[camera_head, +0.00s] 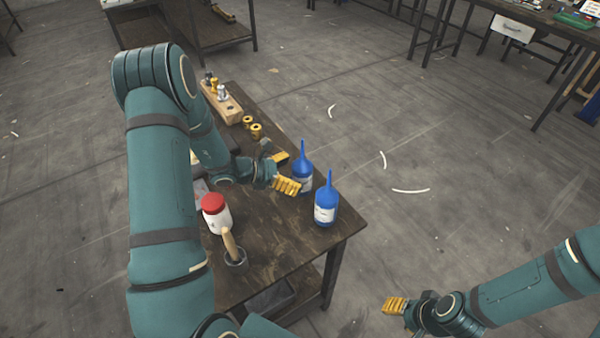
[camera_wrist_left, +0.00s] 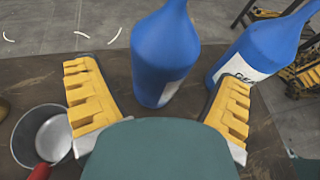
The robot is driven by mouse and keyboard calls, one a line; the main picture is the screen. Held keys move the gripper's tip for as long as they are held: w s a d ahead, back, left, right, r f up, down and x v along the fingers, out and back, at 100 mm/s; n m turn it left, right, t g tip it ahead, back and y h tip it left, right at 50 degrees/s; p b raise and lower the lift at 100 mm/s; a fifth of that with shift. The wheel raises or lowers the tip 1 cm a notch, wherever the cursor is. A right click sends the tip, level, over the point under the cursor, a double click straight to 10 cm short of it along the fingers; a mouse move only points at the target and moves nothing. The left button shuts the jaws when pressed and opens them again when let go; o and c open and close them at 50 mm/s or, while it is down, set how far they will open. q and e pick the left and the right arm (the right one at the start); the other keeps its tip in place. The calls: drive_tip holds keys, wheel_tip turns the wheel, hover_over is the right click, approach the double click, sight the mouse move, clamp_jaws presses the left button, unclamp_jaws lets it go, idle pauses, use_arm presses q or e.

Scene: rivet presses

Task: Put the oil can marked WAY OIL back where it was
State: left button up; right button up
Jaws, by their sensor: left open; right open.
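Two blue oil cans with long spouts stand upright on the dark wooden table (camera_head: 262,225). The farther can (camera_head: 303,177) is directly in front of my left gripper (camera_head: 284,172). In the left wrist view this can (camera_wrist_left: 165,60) shows between the open yellow fingers, with no clear grip on it. The nearer can (camera_head: 326,210) stands by the table's corner. In the left wrist view it (camera_wrist_left: 258,48) is beyond the right finger, its label partly seen and seeming to start with G. I cannot read WAY OIL on either can. My right gripper (camera_head: 399,307) is open and empty, off the table.
A metal cup (camera_wrist_left: 42,138) is left of the fingers. A wooden block with fittings (camera_head: 222,103) and brass rings (camera_head: 255,130) lie at the far end.

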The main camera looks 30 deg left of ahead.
use_arm(q)
drive_tip(key=v, duration=0.9)
drive_tip(key=shift+a+p, duration=0.2)
drive_tip(key=shift+p, duration=0.2)
drive_tip(key=shift+s+r, duration=0.1)
drive_tip(key=shift+s, duration=0.05)
